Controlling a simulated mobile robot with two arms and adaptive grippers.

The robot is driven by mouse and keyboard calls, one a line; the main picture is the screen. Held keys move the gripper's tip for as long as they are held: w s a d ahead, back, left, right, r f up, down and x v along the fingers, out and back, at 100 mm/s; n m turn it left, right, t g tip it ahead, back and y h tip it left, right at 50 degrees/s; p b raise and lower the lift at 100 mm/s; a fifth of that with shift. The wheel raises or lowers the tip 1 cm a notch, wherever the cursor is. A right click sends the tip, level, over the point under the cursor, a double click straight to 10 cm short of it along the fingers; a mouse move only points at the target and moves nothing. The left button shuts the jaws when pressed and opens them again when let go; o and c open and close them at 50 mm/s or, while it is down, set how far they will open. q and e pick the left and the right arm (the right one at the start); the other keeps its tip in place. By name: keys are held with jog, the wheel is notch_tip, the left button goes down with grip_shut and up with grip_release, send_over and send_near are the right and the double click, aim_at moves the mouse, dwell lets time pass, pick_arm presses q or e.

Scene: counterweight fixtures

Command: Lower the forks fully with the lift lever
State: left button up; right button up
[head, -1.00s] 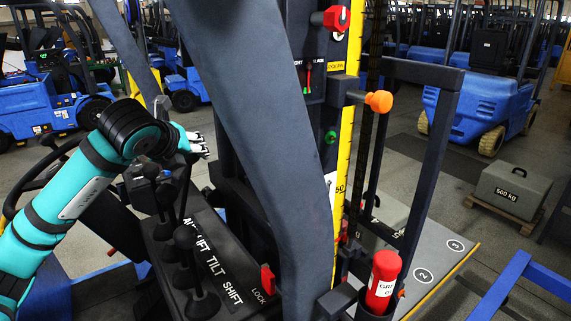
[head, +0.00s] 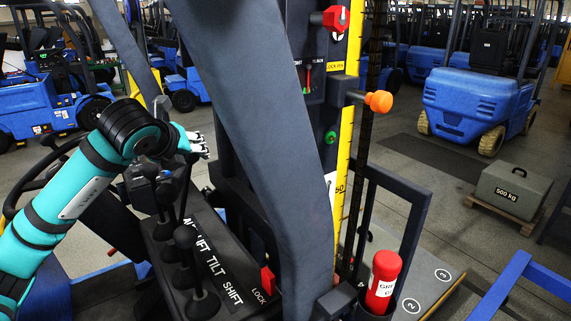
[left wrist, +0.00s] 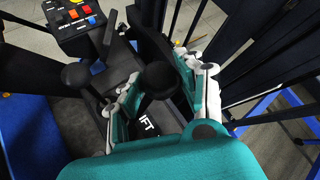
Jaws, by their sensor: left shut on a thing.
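My left gripper (head: 197,146) is at the lever console, shut on the black lift lever (head: 187,178). In the left wrist view its white and teal fingers stand on both sides of the lever's round black knob (left wrist: 160,78), with the letters "IFT" on the console below. The dark carriage frame (head: 419,215) sits low at the mast, behind the yellow scale (head: 345,165). I cannot make out the forks themselves; the mast and console hide that area. My right gripper is not in view.
Other levers stand beside the held one, near the TILT and SHIFT labels (head: 225,278). A numbered grey platform (head: 430,285) and a 500 kg weight (head: 512,190) lie beyond.

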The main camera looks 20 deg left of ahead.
pick_arm(q)
jog(key=shift+r, duration=0.35)
jog(key=shift+s+a, duration=0.1)
jog(key=s+a+b, duration=0.1)
jog(key=s, duration=0.1)
jog(key=s+a+b, duration=0.3)
jog(key=s+b, duration=0.1)
jog(key=shift+a+r, duration=0.35)
jog(key=shift+a, duration=0.05)
jog(key=shift+r, duration=0.1)
jog(key=shift+s, duration=0.1)
jog(key=o, duration=1)
jog(key=shift+s+d, duration=0.1)
jog(key=shift+c, duration=0.2)
